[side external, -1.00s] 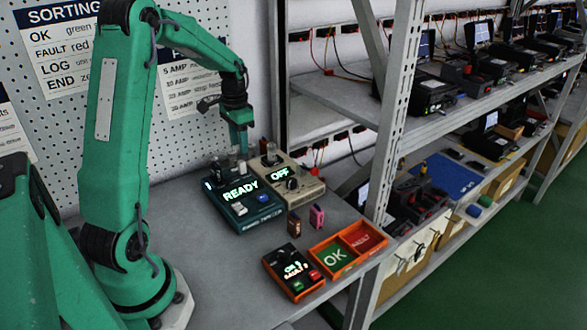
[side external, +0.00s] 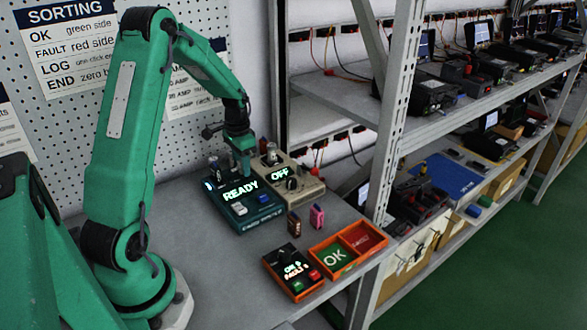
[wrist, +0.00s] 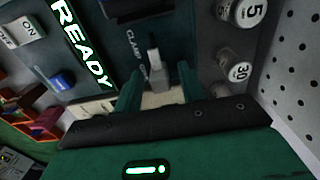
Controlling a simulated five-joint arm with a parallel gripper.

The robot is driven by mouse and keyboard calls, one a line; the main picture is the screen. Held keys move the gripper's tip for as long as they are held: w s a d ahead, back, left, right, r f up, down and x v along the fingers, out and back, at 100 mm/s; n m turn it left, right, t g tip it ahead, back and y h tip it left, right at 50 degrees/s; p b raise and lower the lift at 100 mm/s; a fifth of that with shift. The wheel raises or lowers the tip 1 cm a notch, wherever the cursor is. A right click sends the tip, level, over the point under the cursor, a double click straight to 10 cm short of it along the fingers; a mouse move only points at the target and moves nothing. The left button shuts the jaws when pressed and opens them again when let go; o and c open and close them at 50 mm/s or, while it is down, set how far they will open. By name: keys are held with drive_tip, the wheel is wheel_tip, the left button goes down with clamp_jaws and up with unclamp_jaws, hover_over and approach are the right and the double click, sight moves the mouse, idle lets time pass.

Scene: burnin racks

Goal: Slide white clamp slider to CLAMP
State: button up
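The teal tester (side external: 262,213) with its lit READY display (side external: 240,190) stands on the bench, and its panel fills much of the wrist view (wrist: 100,100). The white clamp slider (wrist: 157,73) is in the wrist view, close to a partly hidden CLAMP label (wrist: 133,45). My gripper (wrist: 160,78) is open, with one green finger on each side of the slider and gaps showing between. In the side view my gripper (side external: 244,170) is low over the tester's back part and hides the slider there.
Two round knobs or cells marked 5 (wrist: 240,12) and 30 (wrist: 235,68) stand close right of my fingers in the wrist view. A beige OFF device (side external: 305,190) stands beside the tester. An orange-rimmed OK/FAULT tray (side external: 318,246) is in front. The pegboard wall (wrist: 296,60) is near.

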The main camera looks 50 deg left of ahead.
sight(231, 178)
clamp_jaws()
drive_tip(key=shift+s, duration=2)
unclamp_jaws()
wheel_tip(231, 178, up, 8)
